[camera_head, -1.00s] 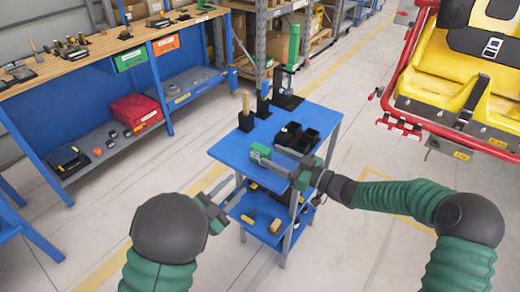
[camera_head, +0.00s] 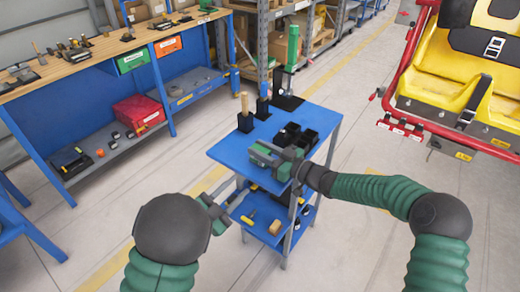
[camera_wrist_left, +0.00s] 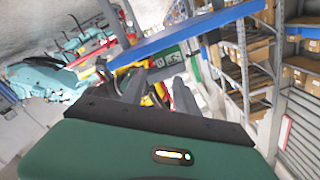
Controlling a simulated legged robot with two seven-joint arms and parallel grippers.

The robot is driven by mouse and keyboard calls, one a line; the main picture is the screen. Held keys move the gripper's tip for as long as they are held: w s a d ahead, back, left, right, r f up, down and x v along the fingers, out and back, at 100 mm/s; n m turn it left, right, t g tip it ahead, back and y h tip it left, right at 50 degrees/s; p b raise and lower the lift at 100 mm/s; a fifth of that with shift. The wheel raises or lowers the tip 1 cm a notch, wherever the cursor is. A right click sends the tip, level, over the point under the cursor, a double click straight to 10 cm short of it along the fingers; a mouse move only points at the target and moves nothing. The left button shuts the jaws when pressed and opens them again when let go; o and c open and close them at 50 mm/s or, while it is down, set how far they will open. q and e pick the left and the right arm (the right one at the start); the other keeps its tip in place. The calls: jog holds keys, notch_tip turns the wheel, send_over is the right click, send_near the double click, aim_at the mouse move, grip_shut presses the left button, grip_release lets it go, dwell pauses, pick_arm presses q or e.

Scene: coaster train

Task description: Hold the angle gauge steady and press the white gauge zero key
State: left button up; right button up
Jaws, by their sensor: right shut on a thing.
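The angle gauge (camera_head: 260,152) is a small green and grey body at the left front part of the blue cart top. My right gripper (camera_head: 279,160) comes in from the right and is shut on it, hiding part of it. Whether the gauge touches the cart top is hard to tell. The white zero key is too small to make out. My left gripper (camera_head: 222,202) is lower and to the left of the gauge, apart from it, beside the cart. In the left wrist view its two grey fingers (camera_wrist_left: 158,90) stand apart with nothing between them.
The blue cart top (camera_head: 232,150) carries black bins (camera_head: 295,137), a wooden-handled tool in a black holder (camera_head: 245,120) and a tall green-handled stand (camera_head: 291,60). Its lower shelf (camera_head: 255,228) holds small items. A workbench is at the left, a yellow-seated coaster car at the right.

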grip_shut()
pick_arm(q)
jog(key=shift+a, duration=0.1)
jog(key=shift+c, duration=0.6)
pick_arm(e)
jog(key=shift+a, duration=0.1)
pick_arm(q)
jog(key=shift+a+n, duration=0.1)
jog(key=shift+n, duration=0.3)
jog(key=shift+c, duration=1.1)
jog(key=shift+s+a+n, duration=0.1)
jog(key=shift+a+n, duration=0.05)
jog(key=shift+n, duration=0.75)
jog(key=shift+c, duration=1.2)
jog(key=shift+s+n, duration=0.1)
jog(key=shift+n, duration=1.1)
grip_shut()
jog(key=w+d, duration=0.1)
jog(key=w, duration=0.1)
jog(key=w+d+n, duration=0.1)
jog(key=w+d, duration=0.1)
jog(key=w+d+n, duration=0.1)
jog(key=w+d, duration=0.1)
jog(key=shift+w+d, duration=0.15)
jog(key=shift+w, duration=0.25)
